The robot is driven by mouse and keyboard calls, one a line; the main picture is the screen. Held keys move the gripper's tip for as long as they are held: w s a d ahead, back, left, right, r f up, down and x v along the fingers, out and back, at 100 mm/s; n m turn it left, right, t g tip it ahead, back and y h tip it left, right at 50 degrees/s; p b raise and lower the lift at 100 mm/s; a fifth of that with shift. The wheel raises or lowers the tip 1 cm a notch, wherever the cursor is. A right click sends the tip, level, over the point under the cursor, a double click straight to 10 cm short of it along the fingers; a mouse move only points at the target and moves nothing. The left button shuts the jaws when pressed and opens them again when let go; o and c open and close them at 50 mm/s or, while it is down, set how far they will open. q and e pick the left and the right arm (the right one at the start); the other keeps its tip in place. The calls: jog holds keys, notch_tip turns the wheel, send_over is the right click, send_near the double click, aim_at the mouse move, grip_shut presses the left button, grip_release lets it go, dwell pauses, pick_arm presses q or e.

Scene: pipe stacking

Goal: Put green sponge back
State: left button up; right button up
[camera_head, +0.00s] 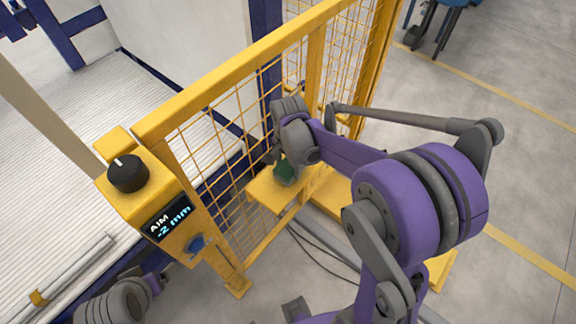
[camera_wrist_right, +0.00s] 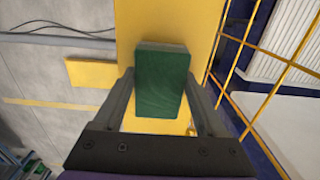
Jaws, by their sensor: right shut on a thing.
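The green sponge (camera_wrist_right: 160,85) is a dark green block gripped between both fingers of my right gripper (camera_wrist_right: 160,100) in the right wrist view. In the head view, the sponge (camera_head: 286,171) shows partly beneath the right gripper (camera_head: 282,160), over a small yellow shelf (camera_head: 262,195) on the fence. I cannot tell whether the sponge touches the shelf. Only part of my left arm shows at the lower left of the head view; its gripper is not visible.
A yellow mesh fence (camera_head: 215,150) runs beside the shelf. A yellow control box with a black knob (camera_head: 127,173) and a display (camera_head: 168,218) reading "AIM -2 mm" stands at its near end. A ribbed white surface (camera_head: 60,180) lies left. Cables (camera_head: 312,252) lie on the floor.

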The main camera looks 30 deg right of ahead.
aim_at(288, 167)
jog(key=shift+f, duration=0.2)
jog(key=o, duration=1.1)
jog(key=shift+o, duration=0.2)
jog(key=shift+r, duration=0.25)
notch_tip(288, 167, up, 12)
jog(key=p, duration=0.1)
jog(key=s+a+f+n+t, duration=0.2)
jog(key=s+a+n, duration=0.1)
jog(key=s+n, duration=0.3)
jog(key=s+a+f+n+t, duration=0.2)
jog(key=s+n+t, duration=0.1)
jog(key=s+n, duration=0.4)
jog(key=shift+s+a+f+t, duration=0.2)
jog(key=shift+s+a+t, duration=0.15)
jog(key=shift+s, duration=0.3)
